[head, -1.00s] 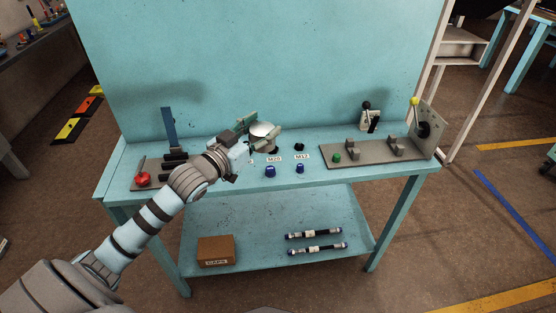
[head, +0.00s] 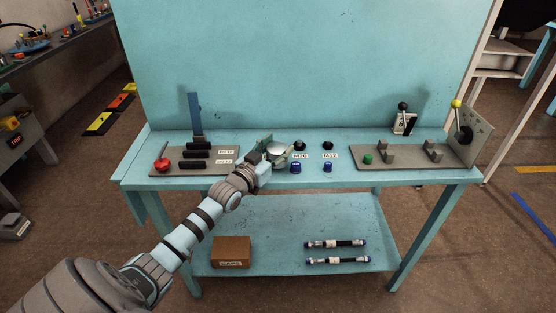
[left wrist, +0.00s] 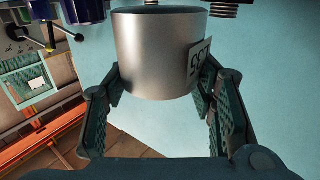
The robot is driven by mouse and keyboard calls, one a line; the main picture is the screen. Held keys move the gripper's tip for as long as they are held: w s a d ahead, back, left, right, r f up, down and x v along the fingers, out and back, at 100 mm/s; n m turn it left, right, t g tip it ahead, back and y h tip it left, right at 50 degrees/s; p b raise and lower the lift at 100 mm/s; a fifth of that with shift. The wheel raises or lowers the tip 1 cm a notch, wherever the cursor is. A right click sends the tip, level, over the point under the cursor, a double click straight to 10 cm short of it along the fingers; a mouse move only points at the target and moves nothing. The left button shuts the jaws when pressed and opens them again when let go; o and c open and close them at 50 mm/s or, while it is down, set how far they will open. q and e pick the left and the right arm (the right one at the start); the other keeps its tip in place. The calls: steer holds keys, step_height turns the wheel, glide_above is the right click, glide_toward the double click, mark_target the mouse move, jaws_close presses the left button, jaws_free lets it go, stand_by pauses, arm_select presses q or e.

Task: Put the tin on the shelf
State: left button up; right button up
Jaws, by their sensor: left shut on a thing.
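The tin (head: 278,148) is a short silver-grey cylinder at the front middle of the blue bench top. It also shows large in the left wrist view (left wrist: 155,50), with a white label on its side. My left gripper (head: 272,152) is shut on the tin, one finger on each side of it; the fingers also show in the left wrist view (left wrist: 163,95). I cannot tell how far the tin is above the bench top. The shelf (head: 290,215) is the blue lower board under the bench. My right gripper is out of view.
On the shelf are a brown box labelled CAPS (head: 231,252) and two dark hoses (head: 336,244); the shelf's middle is clear. Blue caps (head: 296,167) stand at the bench's front edge. Grey fixture plates lie left (head: 215,168) and right (head: 405,162). A tall blue panel (head: 300,65) closes the back.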

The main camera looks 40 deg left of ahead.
arm_select(q)
steer(key=shift+f, duration=0.85)
steer(key=shift+r, duration=0.2)
steer(key=o, duration=1.2)
steer(key=shift+f, duration=0.1)
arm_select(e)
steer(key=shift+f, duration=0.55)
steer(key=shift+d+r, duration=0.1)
arm_select(q)
steer(key=shift+s+r+p, duration=0.1)
steer(key=shift+r+p, duration=0.1)
steer(key=shift+p, duration=0.2)
steer(key=s+p, duration=0.2)
steer(key=p, duration=0.1)
steer(key=s+p, duration=0.2)
steer(key=p, duration=0.1)
steer(key=s+r+p, duration=0.1)
steer(key=s+p, duration=0.1)
steer(key=p, duration=0.2)
steer(key=shift+d, duration=0.1)
steer(key=s, duration=0.3)
steer(key=s+f+p, duration=0.1)
steer(key=s, duration=0.1)
steer(key=shift+s+d+f, duration=0.1)
steer(key=shift+s+d, duration=0.1)
steer(key=shift+s, duration=0.2)
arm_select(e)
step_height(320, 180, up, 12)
